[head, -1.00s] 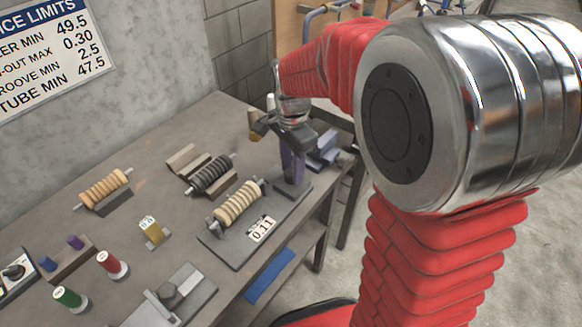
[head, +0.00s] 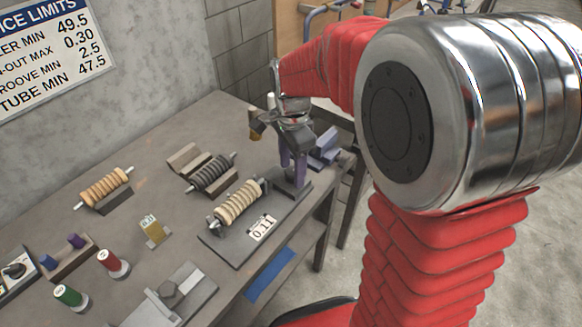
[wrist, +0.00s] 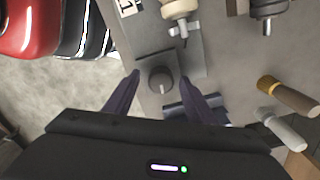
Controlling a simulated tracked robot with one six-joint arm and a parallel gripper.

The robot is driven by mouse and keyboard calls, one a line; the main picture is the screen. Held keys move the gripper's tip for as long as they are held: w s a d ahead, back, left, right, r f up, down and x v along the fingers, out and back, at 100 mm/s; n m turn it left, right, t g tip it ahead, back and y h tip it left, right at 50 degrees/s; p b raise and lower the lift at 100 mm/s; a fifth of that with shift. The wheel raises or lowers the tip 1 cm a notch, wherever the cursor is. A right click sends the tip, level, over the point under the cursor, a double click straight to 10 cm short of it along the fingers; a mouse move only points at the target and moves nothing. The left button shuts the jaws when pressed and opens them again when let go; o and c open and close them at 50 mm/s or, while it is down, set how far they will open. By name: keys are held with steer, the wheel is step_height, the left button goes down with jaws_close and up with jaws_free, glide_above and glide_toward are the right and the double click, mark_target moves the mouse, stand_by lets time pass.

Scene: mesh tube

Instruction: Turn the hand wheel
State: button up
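A dark round knob, the likely hand wheel (wrist: 161,79), stands on the grey base plate of a fixture in the wrist view. In the head view my gripper and the fixture's end hide most of it. My gripper (wrist: 159,74) is open, with one dark purple finger at each side of the knob. A gap seems to show on both sides; contact cannot be told. In the head view my gripper (head: 293,172) points down at the right end of the fixture plate (head: 243,251). A cream ridged roller (head: 237,204) lies on that plate, beside a card reading 0.11 (head: 262,228).
A dark ridged roller (head: 212,172) and a tan one (head: 104,187) rest on the bench in cradles.

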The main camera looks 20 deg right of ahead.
mark_target(292, 171)
steer(key=shift+w+r, duration=0.1)
steer(key=shift+r, duration=0.45)
step_height(292, 171, up, 13)
steer(key=shift+f, duration=0.2)
stand_by(0.9)
